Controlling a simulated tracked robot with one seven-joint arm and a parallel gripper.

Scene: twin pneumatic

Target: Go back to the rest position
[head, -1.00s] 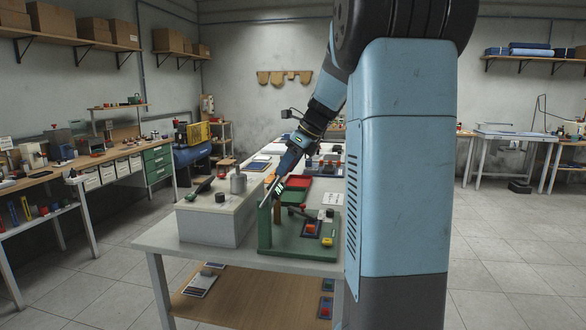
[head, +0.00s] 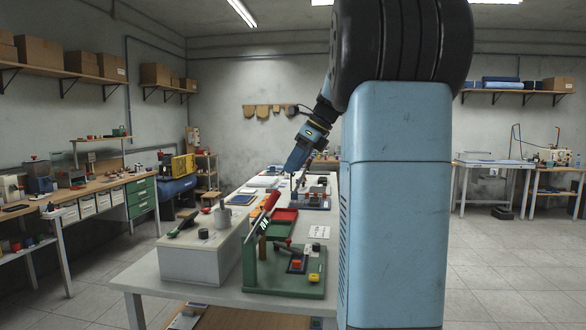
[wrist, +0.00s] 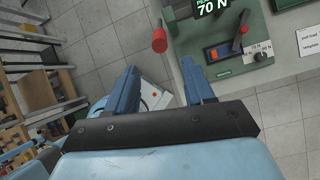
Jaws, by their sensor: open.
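My gripper (head: 292,172) is raised over the far part of the bench in the head view. In the wrist view my gripper (wrist: 160,72) has its two blue fingers apart, with nothing between them. A green test stand (head: 285,283) sits at the near end of the bench. It carries a red handle (head: 271,199) that slants upward. In the wrist view the stand (wrist: 280,30) shows a display (wrist: 212,6) reading 70 N, the red handle (wrist: 159,40), an orange switch (wrist: 213,54) and a black knob (wrist: 260,57). The fingers look clear of the handle.
Side benches line the walls. The tiled floor at right is open.

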